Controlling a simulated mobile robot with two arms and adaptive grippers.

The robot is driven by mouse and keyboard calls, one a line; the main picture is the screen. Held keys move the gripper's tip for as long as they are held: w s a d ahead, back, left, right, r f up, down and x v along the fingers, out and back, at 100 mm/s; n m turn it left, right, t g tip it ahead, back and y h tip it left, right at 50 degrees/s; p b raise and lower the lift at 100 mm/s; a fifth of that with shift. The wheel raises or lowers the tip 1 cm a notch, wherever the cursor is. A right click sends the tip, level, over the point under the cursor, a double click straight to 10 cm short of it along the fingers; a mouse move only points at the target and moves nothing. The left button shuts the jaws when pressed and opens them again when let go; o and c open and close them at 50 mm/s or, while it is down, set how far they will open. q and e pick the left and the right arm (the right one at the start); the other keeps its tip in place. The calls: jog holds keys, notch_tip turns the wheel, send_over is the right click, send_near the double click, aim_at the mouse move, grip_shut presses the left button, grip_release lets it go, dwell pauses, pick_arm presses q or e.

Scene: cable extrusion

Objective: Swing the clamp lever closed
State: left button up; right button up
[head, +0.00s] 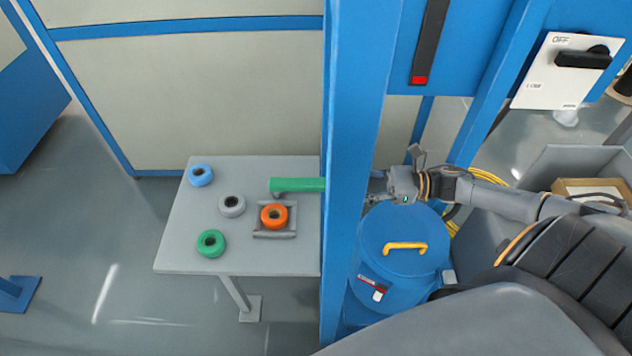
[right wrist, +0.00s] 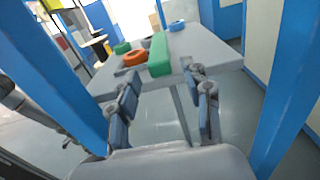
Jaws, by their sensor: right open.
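A green bar-shaped lever (head: 298,185) lies over the grey table beside a square grey holder (head: 259,233), and its right end is hidden behind a blue post. An orange ring (head: 274,216) sits in the holder. My right gripper (head: 378,186) is right of the post, its fingers pointing left toward the lever. In the right wrist view my right gripper (right wrist: 162,80) is open and empty. The green lever (right wrist: 160,55) shows beyond the fingertips, apart from them, with the orange ring (right wrist: 134,58) left of it. My left gripper is not in view.
The blue post (head: 350,120) stands between my right arm and the grey table (head: 180,245). Blue (head: 201,175), grey (head: 232,205) and green (head: 211,243) rings lie on the table. A blue drum (head: 390,265) with a yellow handle stands below my right gripper. A switch panel (head: 560,80) is at upper right.

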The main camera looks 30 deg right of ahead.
aim_at(323, 181)
jog(key=p+x, duration=0.1)
jog(key=x, duration=0.5)
jog(key=shift+w+a+r, duration=0.1)
jog(key=shift+w+a, duration=0.05)
jog(key=shift+w, duration=0.05)
jog(key=shift+x, duration=0.75)
jog(key=shift+c, duration=0.4)
grip_shut()
